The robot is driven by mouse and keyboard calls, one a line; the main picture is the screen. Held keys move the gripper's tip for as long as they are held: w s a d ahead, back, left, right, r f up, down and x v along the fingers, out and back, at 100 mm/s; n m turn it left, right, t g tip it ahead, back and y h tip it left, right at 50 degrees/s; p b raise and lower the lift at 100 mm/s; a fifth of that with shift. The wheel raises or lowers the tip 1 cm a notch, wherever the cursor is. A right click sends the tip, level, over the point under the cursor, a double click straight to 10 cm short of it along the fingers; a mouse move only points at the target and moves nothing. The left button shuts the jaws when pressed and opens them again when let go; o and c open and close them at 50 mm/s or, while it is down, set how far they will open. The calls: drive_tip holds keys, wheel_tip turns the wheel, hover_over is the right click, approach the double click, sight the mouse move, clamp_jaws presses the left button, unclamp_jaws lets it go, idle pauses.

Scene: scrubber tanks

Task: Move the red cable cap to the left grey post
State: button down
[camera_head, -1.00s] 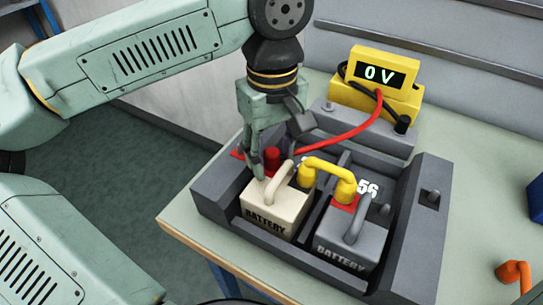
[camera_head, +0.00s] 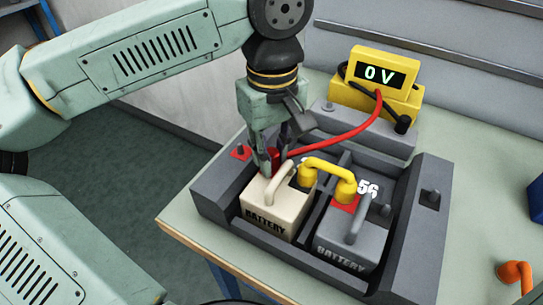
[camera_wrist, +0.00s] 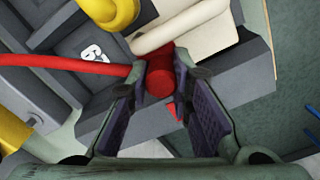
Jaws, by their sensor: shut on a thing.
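The red cable cap (camera_head: 275,159) is at the back corner of the cream battery (camera_head: 262,220), with a red cable running from it to the yellow meter. My gripper (camera_head: 270,163) points down and is shut on the cap. In the wrist view the cap (camera_wrist: 160,78) shows between my two fingers (camera_wrist: 162,95). I cannot tell whether it still rests on the battery terminal. What looks like the left grey post (camera_head: 241,149) is small, on a red patch at the tray's left wall, left of my gripper.
A yellow cable (camera_head: 328,168) bridges the cream battery and the grey battery (camera_head: 345,250). The yellow meter (camera_head: 378,75) reads 0 V behind the dark tray (camera_head: 415,255). Another grey post (camera_head: 431,196) stands on the tray's right wall. An orange part (camera_head: 515,272) lies at the right.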

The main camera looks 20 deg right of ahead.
sight(272, 151)
drive_tip(key=shift+r, duration=0.1)
idle(0.4)
drive_tip(key=shift+r+p, duration=2.1)
drive_tip(key=shift+r, duration=0.8)
drive_tip(key=w+d+p, duration=0.1)
drive_tip(key=w+d, duration=0.6)
drive_tip(key=d, duration=0.3)
drive_tip(key=w+d+p, duration=0.1)
drive_tip(key=w+d, duration=0.6)
drive_tip(key=d, duration=0.3)
drive_tip(key=shift+w+d, duration=0.2)
drive_tip(key=shift+d, duration=0.15)
drive_tip(key=shift+f+b, duration=1.35)
drive_tip(key=shift+f, duration=2.25)
drive_tip(key=shift+f, duration=0.1)
drive_tip(key=shift+f, duration=0.95)
